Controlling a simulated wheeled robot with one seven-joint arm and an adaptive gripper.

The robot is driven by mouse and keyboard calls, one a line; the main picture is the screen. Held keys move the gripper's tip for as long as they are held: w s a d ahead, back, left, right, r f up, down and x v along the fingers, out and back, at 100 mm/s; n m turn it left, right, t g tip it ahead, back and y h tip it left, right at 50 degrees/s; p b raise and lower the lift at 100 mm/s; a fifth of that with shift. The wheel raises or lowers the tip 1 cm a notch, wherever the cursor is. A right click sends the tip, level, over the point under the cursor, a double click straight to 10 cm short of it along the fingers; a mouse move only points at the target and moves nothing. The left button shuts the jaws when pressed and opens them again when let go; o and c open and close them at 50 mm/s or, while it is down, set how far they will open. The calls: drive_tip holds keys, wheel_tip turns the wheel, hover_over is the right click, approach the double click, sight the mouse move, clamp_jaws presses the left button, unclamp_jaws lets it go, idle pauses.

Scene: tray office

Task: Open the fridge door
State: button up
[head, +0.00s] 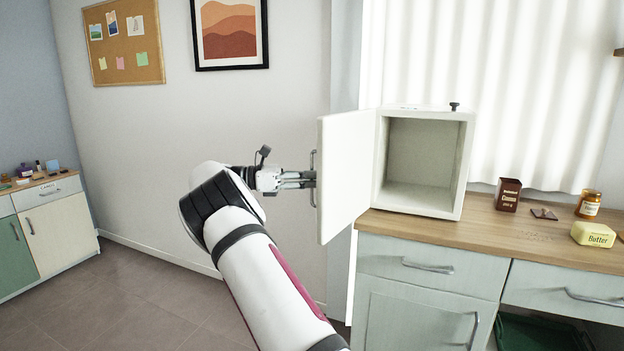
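The fridge (468,165) is a small white box on the wooden counter, with its empty grey interior facing me. Its white door (345,175) is swung wide open to the left, standing out from the fridge's left edge. The door's grey vertical handle (312,160) is on the door's outer face, near its free edge. My gripper (309,180) reaches the handle from the left, and its fingers look closed around the bar. The exact contact is small in the picture.
A cocoa box (508,194), a dark bar (544,214), a jar (589,204) and butter (593,234) stand on the counter (470,228) right of the fridge. A green crate (540,334) is below. Open floor (130,300) lies left of my arm.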

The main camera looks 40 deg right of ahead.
idle(0.3)
drive_tip(key=v, duration=0.7)
drive_tip(key=shift+a, duration=0.15)
drive_tip(key=shift+w, duration=0.15)
idle(0.5)
